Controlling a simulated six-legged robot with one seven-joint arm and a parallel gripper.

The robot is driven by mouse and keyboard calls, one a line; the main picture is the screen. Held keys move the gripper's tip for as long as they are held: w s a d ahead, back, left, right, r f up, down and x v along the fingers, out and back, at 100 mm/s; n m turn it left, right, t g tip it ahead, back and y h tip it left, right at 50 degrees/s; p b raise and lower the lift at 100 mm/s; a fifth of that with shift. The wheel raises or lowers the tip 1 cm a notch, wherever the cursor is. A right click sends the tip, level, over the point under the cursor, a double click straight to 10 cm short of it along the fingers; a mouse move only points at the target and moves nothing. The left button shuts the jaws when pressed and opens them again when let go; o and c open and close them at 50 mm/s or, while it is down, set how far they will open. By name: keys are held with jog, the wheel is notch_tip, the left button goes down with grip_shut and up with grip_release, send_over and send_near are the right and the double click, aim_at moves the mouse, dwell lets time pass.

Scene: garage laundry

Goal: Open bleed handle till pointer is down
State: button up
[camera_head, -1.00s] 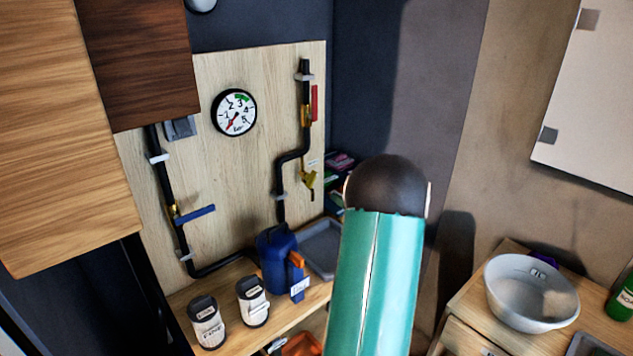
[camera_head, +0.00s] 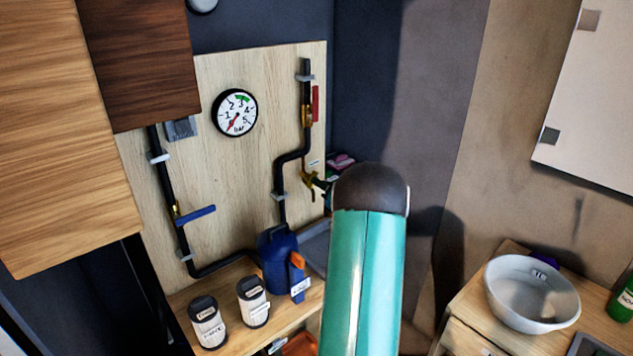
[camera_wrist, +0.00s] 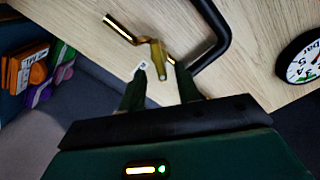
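The small brass bleed valve with its handle (camera_head: 308,180) sits at the lower right of the wooden panel, on the black pipe. In the wrist view its bent brass part (camera_wrist: 152,62) shows close up, with its near end between the fingertips. My gripper (camera_wrist: 158,70) is open, one finger on each side of that brass end; contact cannot be told. In the head view my arm hides most of the gripper, and only a dark finger shows beside the valve. The pressure gauge (camera_head: 235,113) has a red pointer to the lower left; it shows partly in the wrist view (camera_wrist: 302,62).
A red-handled valve (camera_head: 315,103) sits higher on the same pipe, and a blue lever (camera_head: 196,215) on the left pipe. A blue container (camera_head: 274,258) and two white jars (camera_head: 207,322) stand on the shelf below. A white bowl (camera_head: 531,295) is at right.

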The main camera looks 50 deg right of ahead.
jog(key=shift+x, duration=1.65)
grip_shut()
jog(key=shift+a+n, duration=0.1)
jog(key=shift+n, duration=2.3)
grip_release()
jog(key=v, duration=1.4)
